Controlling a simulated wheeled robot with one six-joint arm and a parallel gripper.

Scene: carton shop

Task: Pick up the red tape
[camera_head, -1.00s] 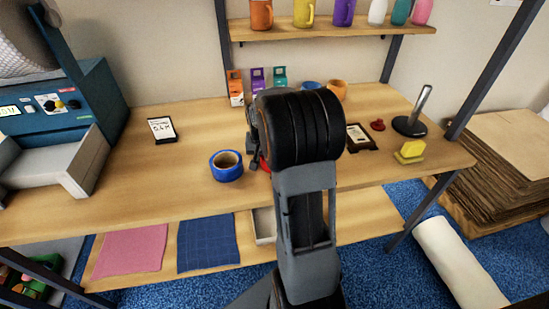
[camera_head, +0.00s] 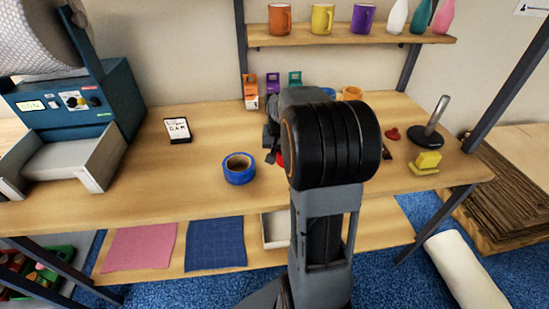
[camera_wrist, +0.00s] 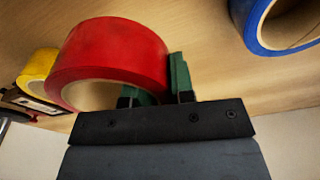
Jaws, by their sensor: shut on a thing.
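The red tape (camera_wrist: 110,50) is a wide roll, large in the wrist view. My gripper (camera_wrist: 158,92) is shut on its wall, with one green finger inside the ring and the other outside. In the head view my arm hides most of the red tape (camera_head: 280,160), and only a small red patch shows. I cannot tell whether the roll is clear of the table.
A blue tape roll (camera_head: 239,168) lies left of the red one. A yellow roll (camera_wrist: 38,66) shows in the wrist view.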

